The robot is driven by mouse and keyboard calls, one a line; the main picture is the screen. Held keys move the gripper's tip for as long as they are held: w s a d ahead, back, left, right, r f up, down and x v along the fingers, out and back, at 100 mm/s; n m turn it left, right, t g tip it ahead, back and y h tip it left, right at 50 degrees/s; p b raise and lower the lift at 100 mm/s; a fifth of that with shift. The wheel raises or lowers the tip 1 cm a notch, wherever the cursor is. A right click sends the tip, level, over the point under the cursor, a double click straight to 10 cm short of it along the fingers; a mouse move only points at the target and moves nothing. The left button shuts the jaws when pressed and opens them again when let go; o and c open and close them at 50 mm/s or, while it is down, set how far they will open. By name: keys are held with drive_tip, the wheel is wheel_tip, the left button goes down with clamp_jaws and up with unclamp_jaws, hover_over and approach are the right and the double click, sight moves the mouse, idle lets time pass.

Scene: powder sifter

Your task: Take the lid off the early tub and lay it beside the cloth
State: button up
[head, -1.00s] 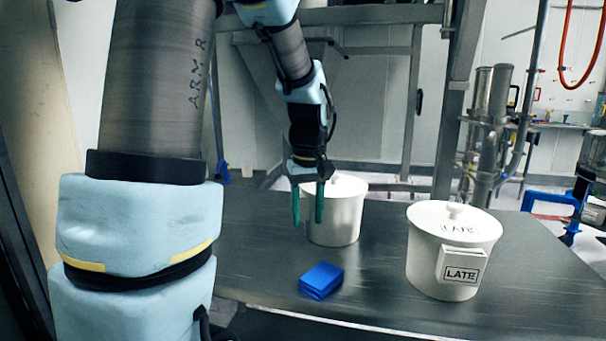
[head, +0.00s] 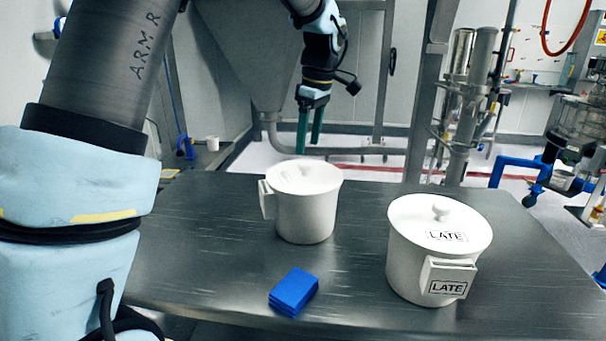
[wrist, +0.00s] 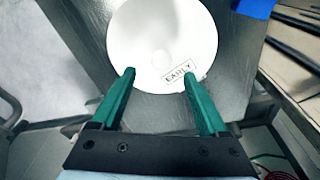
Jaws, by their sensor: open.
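The early tub (head: 305,215) is white and stands upright on the table, left of the late tub. Its lid (head: 304,178) is on; the wrist view shows the same lid (wrist: 160,42) from above, marked EARLY, with a round knob. My gripper (head: 309,150) points down with green fingers, above and apparently behind the lid in the head view. In the wrist view the open fingers (wrist: 158,72) are spread, with the lid's near edge between their tips and nothing held. The folded blue cloth (head: 294,291) lies in front of the early tub; its corner shows in the wrist view (wrist: 255,7).
A white lidded tub marked LATE (head: 408,268) stands to the right on the dark metal table (head: 200,260). The table is bare left of the cloth and between the cloth and the late tub. Metal frame posts (head: 425,100) stand behind.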

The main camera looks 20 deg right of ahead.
sight(305, 163)
drive_tip(key=shift+w+a+f+p, duration=0.15)
drive_tip(key=shift+f+p, duration=0.45)
drive_tip(key=shift+f, duration=0.7)
drive_tip(key=shift+a+f+p, duration=0.2)
drive_tip(key=shift+f+p, duration=0.4)
drive_tip(key=shift+f, duration=0.7)
clamp_jaws()
